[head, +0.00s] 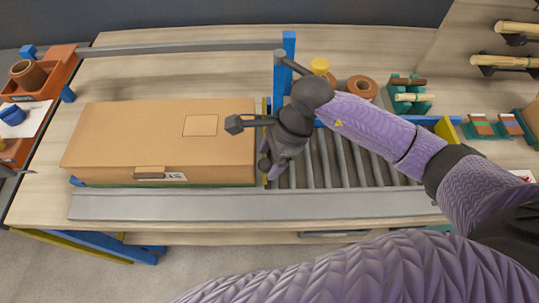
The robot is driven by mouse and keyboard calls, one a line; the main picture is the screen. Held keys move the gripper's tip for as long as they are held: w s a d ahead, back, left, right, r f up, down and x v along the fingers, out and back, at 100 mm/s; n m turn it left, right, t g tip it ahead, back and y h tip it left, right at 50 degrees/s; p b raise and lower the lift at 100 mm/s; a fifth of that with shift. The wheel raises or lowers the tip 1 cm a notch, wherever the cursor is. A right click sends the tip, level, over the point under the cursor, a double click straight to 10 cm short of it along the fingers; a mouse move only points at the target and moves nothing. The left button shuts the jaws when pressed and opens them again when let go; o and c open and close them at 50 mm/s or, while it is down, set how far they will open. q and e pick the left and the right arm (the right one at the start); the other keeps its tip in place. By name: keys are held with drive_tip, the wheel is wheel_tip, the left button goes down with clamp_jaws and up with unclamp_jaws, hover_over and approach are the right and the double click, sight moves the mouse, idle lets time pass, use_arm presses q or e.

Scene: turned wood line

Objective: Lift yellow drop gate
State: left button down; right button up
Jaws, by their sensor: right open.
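The yellow drop gate (264,106) shows as a thin upright yellow strip across the conveyor, at the right end of a cardboard box (115,125). Blue posts (289,48) stand at its far end. My right gripper (258,90) is open above the gate, its dark fingers spread toward the left. The wrist and hand hide much of the gate, so I cannot tell whether they touch it. My left gripper is out of view.
The roller conveyor (345,160) right of the gate is empty. A grey rail (160,206) runs along the near side. A yellow knob (320,66) and a brown roll (362,87) are behind. An orange tray (62,65) is at far left.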

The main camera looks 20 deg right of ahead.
clamp_jaws()
idle(0.5)
idle(1.0)
